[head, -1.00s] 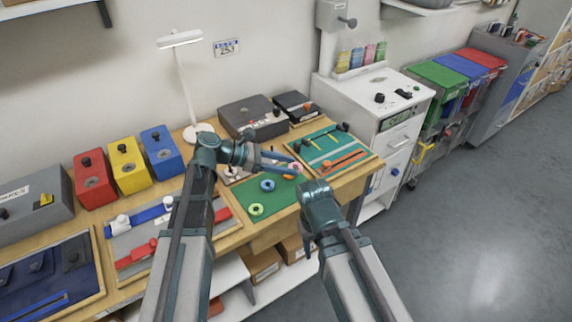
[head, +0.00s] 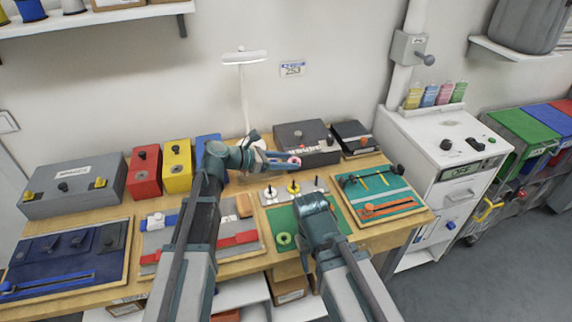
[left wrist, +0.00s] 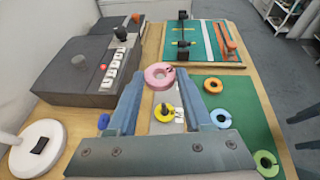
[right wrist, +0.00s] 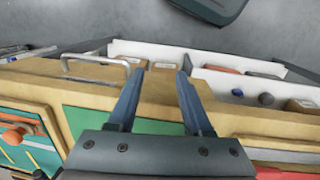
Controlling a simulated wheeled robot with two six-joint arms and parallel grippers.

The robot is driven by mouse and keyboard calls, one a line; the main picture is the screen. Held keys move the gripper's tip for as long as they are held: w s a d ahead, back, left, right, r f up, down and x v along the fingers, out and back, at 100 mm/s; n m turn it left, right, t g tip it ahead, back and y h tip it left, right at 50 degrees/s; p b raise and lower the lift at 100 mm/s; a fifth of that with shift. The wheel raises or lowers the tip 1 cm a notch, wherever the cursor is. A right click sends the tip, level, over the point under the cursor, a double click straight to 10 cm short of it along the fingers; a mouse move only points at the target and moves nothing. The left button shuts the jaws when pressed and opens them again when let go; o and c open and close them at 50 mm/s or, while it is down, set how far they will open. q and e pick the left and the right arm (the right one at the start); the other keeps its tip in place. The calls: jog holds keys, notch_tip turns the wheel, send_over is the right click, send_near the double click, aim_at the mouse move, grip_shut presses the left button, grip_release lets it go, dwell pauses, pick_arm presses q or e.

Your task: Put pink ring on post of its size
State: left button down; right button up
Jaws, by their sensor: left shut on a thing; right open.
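My left gripper (head: 290,161) is shut on the pink ring (head: 296,161), above the back of the bench; the ring also shows between the fingertips in the left wrist view (left wrist: 160,75). A light grey plate (head: 280,199) with small posts stands below it. One post has a yellow base and dark top (head: 293,187); it shows between my fingers in the left wrist view (left wrist: 167,109). The ring is apart from the posts. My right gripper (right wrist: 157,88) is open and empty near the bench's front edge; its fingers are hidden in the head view.
A green mat (head: 273,219) holds a green ring (head: 284,240), an orange ring (left wrist: 213,85) and a blue ring (left wrist: 221,118). A dark grey box (head: 303,142) and a lamp (head: 244,90) stand behind. A teal tool board (head: 385,186) lies to the right.

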pick_arm(q)
jog(key=shift+f, duration=0.15)
notch_tip(320, 180, down, 6)
jog(key=b, duration=0.6)
jog(key=shift+f+b, duration=0.85)
jog(key=shift+b, duration=0.15)
dwell(2.2)
jog(key=shift+c, duration=1.2)
grip_release()
jog(key=shift+o, duration=0.3)
jog(key=shift+o, duration=0.9)
jog(key=shift+r, duration=0.2)
